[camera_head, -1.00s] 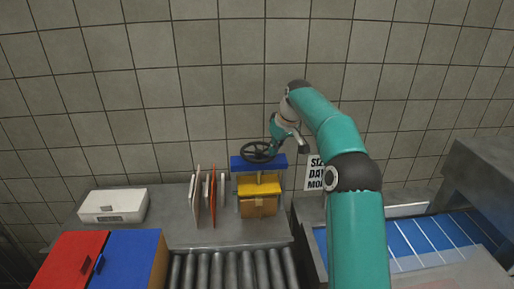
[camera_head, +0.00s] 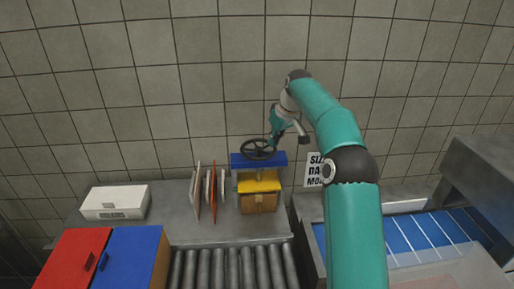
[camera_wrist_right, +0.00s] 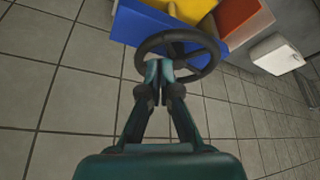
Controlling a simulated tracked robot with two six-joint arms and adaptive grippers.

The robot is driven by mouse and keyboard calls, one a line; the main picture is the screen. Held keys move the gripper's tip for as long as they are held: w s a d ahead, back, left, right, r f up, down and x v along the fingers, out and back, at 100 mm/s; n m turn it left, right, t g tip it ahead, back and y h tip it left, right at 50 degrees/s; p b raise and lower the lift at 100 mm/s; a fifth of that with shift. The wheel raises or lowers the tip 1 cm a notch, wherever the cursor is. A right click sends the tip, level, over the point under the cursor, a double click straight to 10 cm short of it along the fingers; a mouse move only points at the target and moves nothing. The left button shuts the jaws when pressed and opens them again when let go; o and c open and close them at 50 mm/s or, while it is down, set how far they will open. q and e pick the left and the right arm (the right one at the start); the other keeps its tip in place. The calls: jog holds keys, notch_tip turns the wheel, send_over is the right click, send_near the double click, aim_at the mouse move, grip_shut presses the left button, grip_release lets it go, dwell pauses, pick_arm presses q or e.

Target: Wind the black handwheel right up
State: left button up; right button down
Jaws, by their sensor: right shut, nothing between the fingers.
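The black handwheel (camera_head: 247,151) sits on top of a blue crosspiece (camera_head: 240,160). Below it is a yellow block (camera_head: 258,186) over a brown box (camera_head: 259,203). My right gripper (camera_head: 273,143) is at the wheel's right side, pointing down. In the right wrist view, the wheel (camera_wrist_right: 208,45) lies just beyond the fingertips (camera_wrist_right: 160,69), which are together and empty. They overlap the near part of its rim; I cannot tell if they touch it. My left gripper is not in view.
Upright thin boards (camera_head: 212,195) stand left of the press. A white box (camera_head: 115,202) lies farther left. Red (camera_head: 72,258) and blue (camera_head: 132,255) lids are front left. Rollers (camera_head: 232,268) run in front. A sign (camera_head: 315,170) and a blue conveyor (camera_head: 425,235) are at right.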

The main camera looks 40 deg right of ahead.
aim_at(242, 150)
jog(key=shift+w, duration=0.1)
jog(key=shift+w+a, duration=3.05)
jog(key=shift+a, duration=0.25)
jog(key=shift+f, duration=0.25)
